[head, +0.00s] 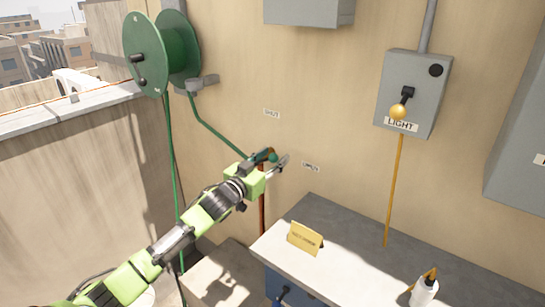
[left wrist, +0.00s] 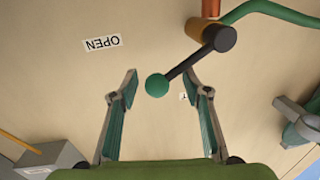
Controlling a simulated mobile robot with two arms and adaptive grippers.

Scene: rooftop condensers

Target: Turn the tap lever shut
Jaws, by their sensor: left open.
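The tap lever (left wrist: 190,62) is a dark rod with a green ball knob (left wrist: 157,85), joined to a dark round hub (left wrist: 222,38). In the left wrist view the knob lies between the spread fingers of my left gripper (left wrist: 163,74), with a gap on each side. In the head view the gripper (head: 277,157) is at the tap on the wall and hides most of it; the green knob (head: 273,158) shows between the fingers. The SHUT label (head: 271,113) is above the tap, the OPEN label (head: 311,167) to its right. My right gripper is out of view.
A green hose (head: 217,134) runs from the reel (head: 148,55) to the tap. A copper pipe (head: 262,215) drops below it. A bench (head: 345,235) with a yellow card (head: 305,238) and white bottle (head: 424,292) stands below right. A LIGHT switch box (head: 412,85) hangs right.

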